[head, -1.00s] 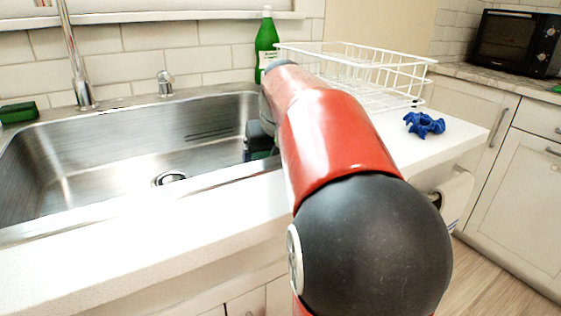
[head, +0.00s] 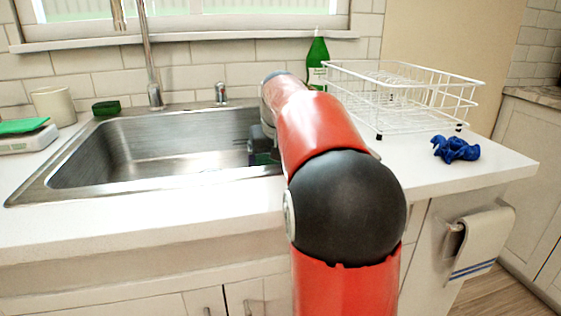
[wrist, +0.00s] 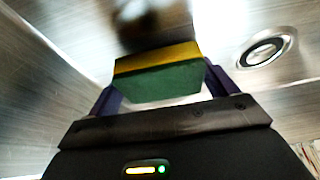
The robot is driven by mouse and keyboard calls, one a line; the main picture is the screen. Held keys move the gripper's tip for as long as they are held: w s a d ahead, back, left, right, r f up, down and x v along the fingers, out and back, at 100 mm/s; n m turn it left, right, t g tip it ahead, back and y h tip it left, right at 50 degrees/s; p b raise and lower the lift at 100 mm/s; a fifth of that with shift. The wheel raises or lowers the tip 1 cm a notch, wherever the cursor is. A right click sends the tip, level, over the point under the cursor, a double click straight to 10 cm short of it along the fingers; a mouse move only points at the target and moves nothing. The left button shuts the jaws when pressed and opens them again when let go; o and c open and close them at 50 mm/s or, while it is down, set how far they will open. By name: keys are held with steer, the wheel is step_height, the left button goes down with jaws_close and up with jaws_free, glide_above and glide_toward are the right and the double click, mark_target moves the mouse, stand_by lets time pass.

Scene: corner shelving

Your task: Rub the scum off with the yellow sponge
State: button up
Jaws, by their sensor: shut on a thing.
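The yellow sponge (wrist: 157,58), with a green scouring side, is held between the two fingers of my gripper (wrist: 158,82) in the wrist view. My gripper is shut on it, inside the steel sink (head: 185,145). In the head view my red and black arm hides most of the gripper, and only a dark part of it shows at the sink's right side. A blurred dark brown patch (wrist: 150,18) lies on the steel just beyond the sponge. I cannot tell whether the sponge touches it.
The drain (wrist: 264,52) is right of the sponge. The faucet (head: 153,80) stands behind the sink, with a dark green sponge (head: 106,107) at its back left.

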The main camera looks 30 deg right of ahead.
steer(key=shift+w+a+f, duration=0.1)
steer(key=shift+w+a, duration=0.05)
steer(key=shift+w, duration=2.05)
steer(key=shift+s+a+f+b, duration=0.15)
steer(key=shift+s+b, duration=0.55)
steer(key=shift+s, duration=0.25)
steer(key=shift+s+a+b, duration=0.2)
steer(key=shift+s+b, duration=0.4)
steer(key=shift+s, duration=0.55)
steer(key=shift+s+a+b, duration=0.2)
steer(key=shift+s+b, duration=0.35)
steer(key=shift+s, duration=0.6)
